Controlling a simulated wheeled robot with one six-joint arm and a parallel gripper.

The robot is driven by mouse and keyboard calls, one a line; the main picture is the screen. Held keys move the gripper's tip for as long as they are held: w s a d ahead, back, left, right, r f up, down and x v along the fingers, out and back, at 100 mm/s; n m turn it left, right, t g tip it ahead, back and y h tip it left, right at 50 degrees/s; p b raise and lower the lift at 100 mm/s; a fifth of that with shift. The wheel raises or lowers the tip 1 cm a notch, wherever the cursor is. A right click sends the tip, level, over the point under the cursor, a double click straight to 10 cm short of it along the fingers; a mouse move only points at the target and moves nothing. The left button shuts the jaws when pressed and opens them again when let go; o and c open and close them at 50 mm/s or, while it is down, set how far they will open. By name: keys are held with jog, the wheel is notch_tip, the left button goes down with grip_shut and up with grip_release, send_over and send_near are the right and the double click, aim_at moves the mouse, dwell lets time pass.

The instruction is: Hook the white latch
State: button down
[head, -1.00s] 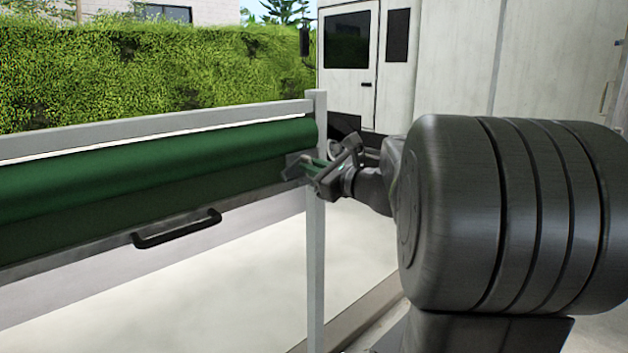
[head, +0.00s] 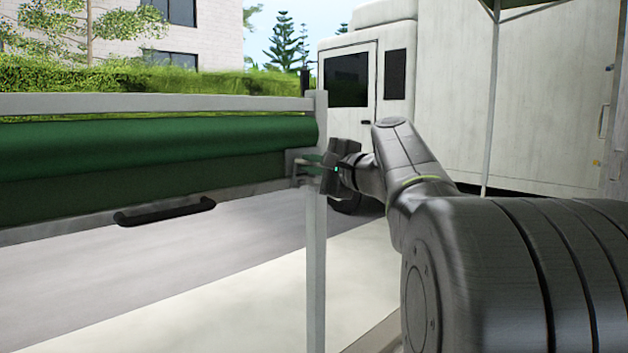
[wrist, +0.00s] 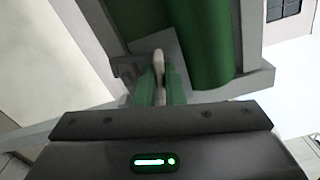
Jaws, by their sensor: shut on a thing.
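My gripper (head: 316,164) is at the right end of the green roll, beside the white upright post (head: 316,250). In the wrist view the green fingers of my gripper (wrist: 160,86) are shut on a small pale latch (wrist: 158,60). The latch stands between the fingers in front of a grey end plate (wrist: 180,52). In the head view the latch is too small and too covered by the fingers to make out. Whether it is hooked on anything cannot be told.
The green roll (head: 150,145) runs left along a white rail (head: 150,104). A white truck (head: 400,70) stands behind. Open pavement lies below and beyond the roll.

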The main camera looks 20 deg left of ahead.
jog(key=shift+f+n+b, duration=0.2)
jog(key=shift+n+b, duration=1.1)
jog(key=shift+n, duration=0.1)
jog(key=c, duration=1.5)
grip_release()
jog(key=shift+d, duration=0.1)
jog(key=b+v, duration=0.1)
jog(key=v, duration=1.2)
jog(key=shift+s+d, duration=0.1)
jog(key=shift+d, duration=0.2)
jog(key=p+x, duration=0.1)
jog(key=x, duration=1.2)
jog(key=shift+a+r, duration=0.1)
jog(key=shift+a, duration=0.3)
